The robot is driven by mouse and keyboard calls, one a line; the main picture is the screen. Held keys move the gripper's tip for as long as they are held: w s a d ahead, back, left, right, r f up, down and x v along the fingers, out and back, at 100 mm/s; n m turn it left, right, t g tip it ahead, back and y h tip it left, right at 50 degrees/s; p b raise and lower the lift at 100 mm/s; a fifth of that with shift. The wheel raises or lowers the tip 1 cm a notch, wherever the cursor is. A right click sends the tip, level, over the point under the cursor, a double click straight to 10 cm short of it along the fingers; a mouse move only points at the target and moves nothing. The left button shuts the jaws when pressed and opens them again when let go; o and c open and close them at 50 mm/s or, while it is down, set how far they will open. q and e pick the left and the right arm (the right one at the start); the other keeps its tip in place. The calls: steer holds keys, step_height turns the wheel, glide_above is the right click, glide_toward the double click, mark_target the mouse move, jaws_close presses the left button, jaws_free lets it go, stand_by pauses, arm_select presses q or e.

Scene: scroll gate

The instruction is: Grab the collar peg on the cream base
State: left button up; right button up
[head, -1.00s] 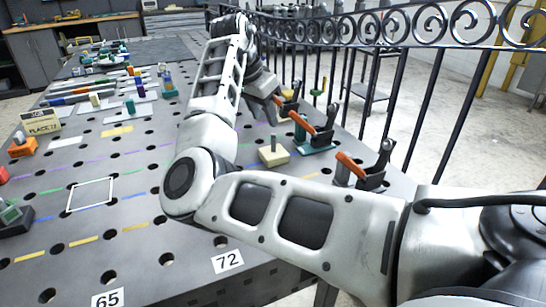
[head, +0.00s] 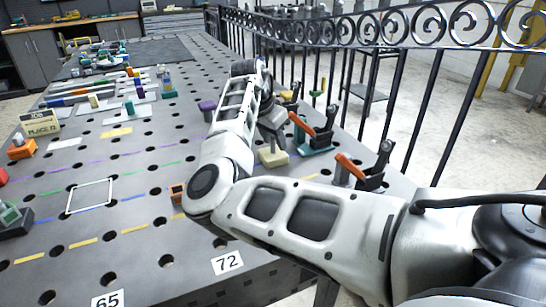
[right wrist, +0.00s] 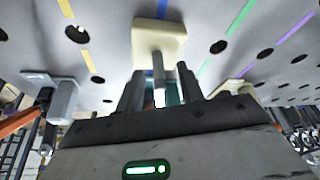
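The cream base (head: 272,158) sits on the grey perforated table, with a short upright peg (head: 271,143) on it. In the right wrist view the cream base (right wrist: 158,38) is straight ahead of the fingertips. My right gripper (head: 274,136) is just above and behind the base in the head view, partly hidden by its own arm. In the right wrist view, the dark fingers of my right gripper (right wrist: 162,82) stand apart with a gap between them. My left gripper is not in view.
Orange-handled clamps (head: 318,138) stand right of the base along the table edge, beside a black scroll railing (head: 400,28). A purple piece (head: 207,107) and a small orange block (head: 178,193) stand near my arm. A white square outline (head: 90,196) is empty at left.

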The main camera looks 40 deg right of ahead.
jaws_close()
steer(key=shift+r, duration=0.1)
stand_by(1.2)
